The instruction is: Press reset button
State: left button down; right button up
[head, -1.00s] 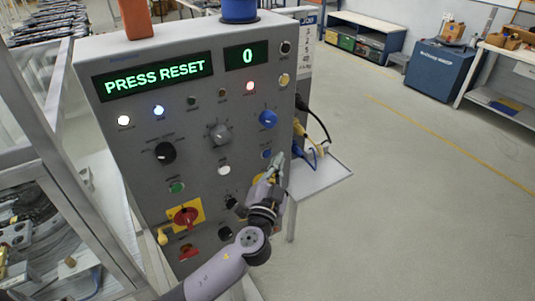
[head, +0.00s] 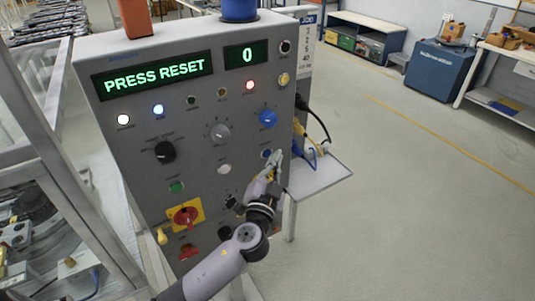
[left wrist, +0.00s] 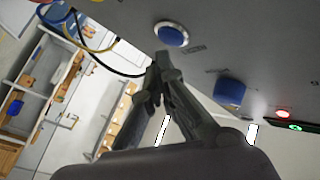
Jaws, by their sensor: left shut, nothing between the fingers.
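The grey control panel (head: 205,105) carries a lit green display (head: 155,76) reading "PRESS RESET" and a small display (head: 246,54) reading 0. A round blue button (head: 266,153) sits low on the panel's right side; its label is too small to read. My left gripper (head: 276,156) is shut and empty, with its fingertips beside this button. In the left wrist view the blue button (left wrist: 172,36) has a pale ring, and my closed fingertips (left wrist: 162,60) are just below it in the picture. I cannot tell whether they touch. My right gripper is not in view.
A blue knob (head: 267,118) is above the button, and a red rotary switch (head: 186,216) on yellow is lower left. A small shelf (head: 320,174) with cables (head: 306,150) juts out at the panel's right. Open floor (head: 420,200) lies further right.

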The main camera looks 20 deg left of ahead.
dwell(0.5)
pick_arm(q)
jog(key=shift+a, duration=0.1)
jog(key=shift+w+a+b, duration=0.25)
jog(key=shift+b, duration=0.05)
jog(key=shift+w+a, duration=0.25)
jog(key=shift+a, duration=0.1)
dwell(0.8)
jog(key=shift+s+d+b, duration=0.4)
jog(key=shift+s+d, duration=0.15)
jog(key=shift+d, duration=0.1)
dwell(0.3)
